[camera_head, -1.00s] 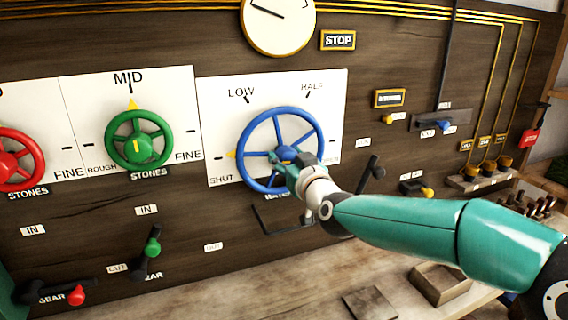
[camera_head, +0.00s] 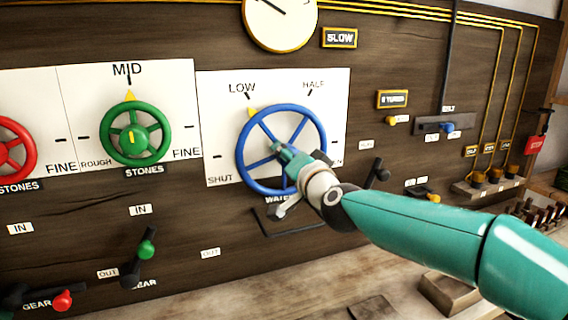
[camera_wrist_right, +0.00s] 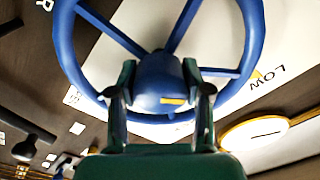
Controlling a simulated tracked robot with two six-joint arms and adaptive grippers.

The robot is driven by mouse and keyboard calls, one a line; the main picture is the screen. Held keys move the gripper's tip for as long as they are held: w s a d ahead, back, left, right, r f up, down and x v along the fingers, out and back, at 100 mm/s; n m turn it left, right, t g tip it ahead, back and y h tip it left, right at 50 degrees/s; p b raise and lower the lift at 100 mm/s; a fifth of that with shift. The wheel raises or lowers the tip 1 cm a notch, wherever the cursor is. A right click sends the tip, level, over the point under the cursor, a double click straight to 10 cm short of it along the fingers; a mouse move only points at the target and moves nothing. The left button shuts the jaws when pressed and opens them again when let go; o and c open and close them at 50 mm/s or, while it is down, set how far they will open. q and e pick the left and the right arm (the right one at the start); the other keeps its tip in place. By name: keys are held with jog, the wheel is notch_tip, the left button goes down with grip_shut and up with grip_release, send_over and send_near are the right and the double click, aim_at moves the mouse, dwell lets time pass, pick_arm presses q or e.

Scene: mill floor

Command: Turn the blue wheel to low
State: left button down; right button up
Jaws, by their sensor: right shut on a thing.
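The blue wheel (camera_head: 281,149) is on a white plate (camera_head: 226,93) marked SHUT, LOW and HALF; a further mark at right is mostly hidden by my arm. Its yellow pointer (camera_head: 252,112) is at the upper left, just below the LOW mark. My right gripper (camera_head: 284,153) is at the wheel's hub, which it partly hides. In the right wrist view, the two fingers of this gripper (camera_wrist_right: 160,92) are closed on either side of the blue hub (camera_wrist_right: 160,78).
A green wheel (camera_head: 134,134) and a red wheel (camera_head: 8,150) are to the left. A sign (camera_head: 340,37) above reads SLOW. A dark lever (camera_head: 376,172) stands close to my right arm. A wooden bench (camera_head: 215,285) runs below.

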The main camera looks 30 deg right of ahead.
jog(key=shift+m, duration=0.6)
jog(key=o, duration=1.2)
jog(key=shift+w+f, duration=0.1)
jog(key=shift+w, duration=0.05)
jog(key=shift+c, duration=0.2)
jog(key=shift+s, duration=0.2)
jog(key=v, duration=1.1)
jog(key=shift+s, duration=0.4)
